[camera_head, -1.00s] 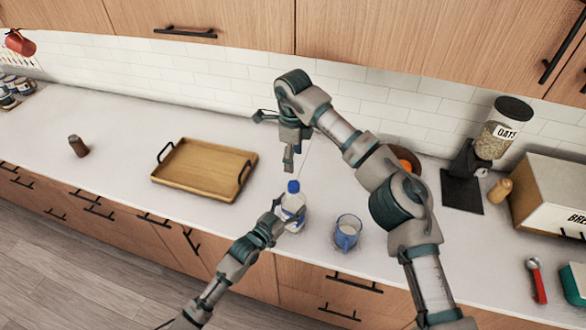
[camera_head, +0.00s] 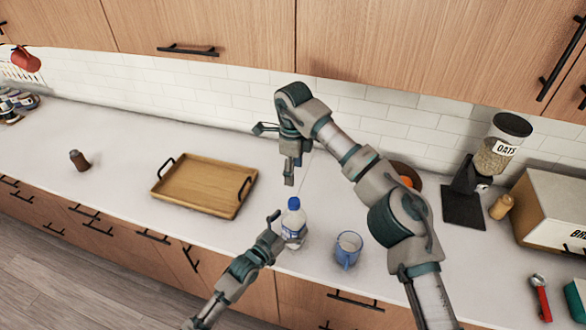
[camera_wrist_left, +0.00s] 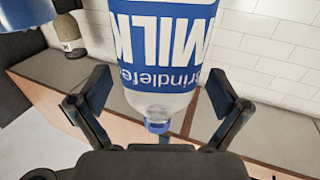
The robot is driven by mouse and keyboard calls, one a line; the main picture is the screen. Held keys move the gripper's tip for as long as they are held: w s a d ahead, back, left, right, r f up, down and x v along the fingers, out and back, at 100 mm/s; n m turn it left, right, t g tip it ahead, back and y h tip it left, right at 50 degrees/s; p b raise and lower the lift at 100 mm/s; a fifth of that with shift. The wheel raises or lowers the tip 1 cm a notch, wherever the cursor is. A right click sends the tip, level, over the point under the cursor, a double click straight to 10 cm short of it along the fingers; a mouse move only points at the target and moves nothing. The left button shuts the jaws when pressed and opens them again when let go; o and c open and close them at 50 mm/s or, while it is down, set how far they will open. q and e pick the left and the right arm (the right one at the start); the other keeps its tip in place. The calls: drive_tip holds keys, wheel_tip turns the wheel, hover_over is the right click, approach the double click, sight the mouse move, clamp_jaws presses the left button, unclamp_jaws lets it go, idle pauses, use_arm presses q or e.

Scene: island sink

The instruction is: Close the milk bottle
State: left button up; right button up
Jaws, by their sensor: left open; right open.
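How tightly the cap sits cannot be told. My left gripper (camera_head: 284,230) is open at the bottle's left side. Contact with the fingers is unclear. My right gripper (camera_head: 275,153) is open and empty, above and behind the bottle, with its fingers spread.
A blue mug (camera_head: 348,250) stands close to the bottle's right. A wooden tray (camera_head: 190,192) lies to the left, with a brown shaker (camera_head: 79,160) beyond it. The oats dispenser (camera_head: 497,150) and bread box (camera_head: 550,205) stand at the right. Counter is clear between tray and shaker.

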use_arm(q)
drive_tip(key=v, duration=1.1)
drive_tip(key=shift+s+a, duration=0.25)
drive_tip(key=shift+a, duration=0.05)
